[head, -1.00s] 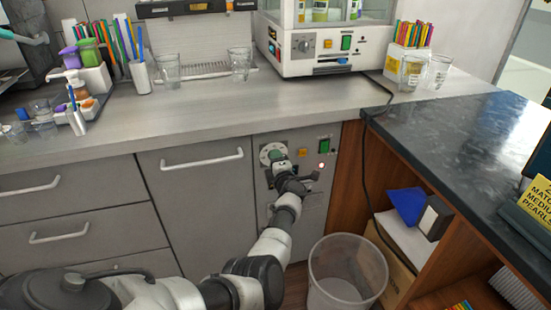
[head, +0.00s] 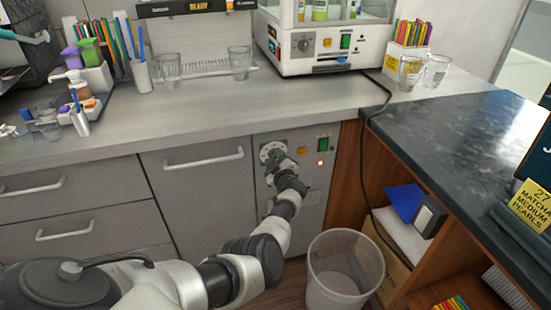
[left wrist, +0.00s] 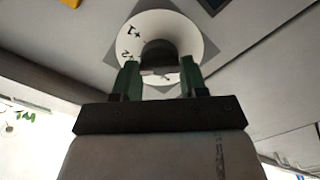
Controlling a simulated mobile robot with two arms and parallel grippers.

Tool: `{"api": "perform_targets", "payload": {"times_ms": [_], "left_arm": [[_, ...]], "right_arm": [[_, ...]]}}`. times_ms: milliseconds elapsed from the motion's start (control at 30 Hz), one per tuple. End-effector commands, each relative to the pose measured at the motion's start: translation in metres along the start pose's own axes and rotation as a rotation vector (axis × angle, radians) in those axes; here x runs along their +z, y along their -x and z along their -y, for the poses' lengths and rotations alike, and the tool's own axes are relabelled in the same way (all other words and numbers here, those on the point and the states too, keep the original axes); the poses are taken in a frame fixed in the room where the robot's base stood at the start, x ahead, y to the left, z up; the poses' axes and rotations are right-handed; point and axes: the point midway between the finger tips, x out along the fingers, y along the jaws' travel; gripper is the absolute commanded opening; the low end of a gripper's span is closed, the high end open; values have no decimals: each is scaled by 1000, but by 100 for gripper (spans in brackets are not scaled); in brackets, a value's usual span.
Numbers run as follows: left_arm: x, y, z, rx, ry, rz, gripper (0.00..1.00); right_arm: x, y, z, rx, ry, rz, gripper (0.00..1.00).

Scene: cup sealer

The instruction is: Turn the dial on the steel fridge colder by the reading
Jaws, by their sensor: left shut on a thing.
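The steel fridge front (head: 312,199) is under the counter, left of the wooden shelf. Its white round dial (head: 270,147) is at the upper left of the panel, mostly covered by my gripper in the head view. In the left wrist view the dial face (left wrist: 185,30) shows a few dark marks, too unclear to read surely. My left gripper (head: 275,158) is at the dial; its green fingers (left wrist: 160,78) are on either side of the dark knob (left wrist: 157,50), shut on it. My right gripper is not in view.
An orange button (head: 303,151), a green switch (head: 323,144) and a red light (head: 320,163) sit right of the dial. A clear bin (head: 345,265) stands on the floor below. A black cable (head: 367,165) hangs beside the wooden shelf unit (head: 348,178).

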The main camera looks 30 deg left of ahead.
Motion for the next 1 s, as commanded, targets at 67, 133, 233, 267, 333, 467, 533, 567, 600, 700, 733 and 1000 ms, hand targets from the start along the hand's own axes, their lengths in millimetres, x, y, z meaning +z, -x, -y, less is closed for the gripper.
{"api": "perform_targets", "payload": {"times_ms": [67,133,233,267,333,467,533,567,600,700,733,1000], "left_arm": [[1,1,-1,0,-29,4,19],[1,1,0,0,-49,4,19],[1,1,0,0,-69,3,19],[1,1,0,0,-74,3,19],[1,1,0,0,-80,3,19],[1,1,0,0,-85,3,19],[1,1,0,0,-85,3,19],[2,1,0,0,-85,3,19],[2,1,0,0,-85,3,19],[2,1,0,0,-84,3,19],[2,1,0,0,-84,3,19],[1,0,0,0,-84,2,68]], "right_arm": [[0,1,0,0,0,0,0],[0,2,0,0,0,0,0],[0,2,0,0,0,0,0],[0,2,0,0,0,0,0],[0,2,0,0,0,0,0],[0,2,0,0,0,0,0],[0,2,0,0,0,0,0],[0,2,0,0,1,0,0],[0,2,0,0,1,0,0],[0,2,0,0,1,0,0],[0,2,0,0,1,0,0],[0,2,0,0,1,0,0]]}}
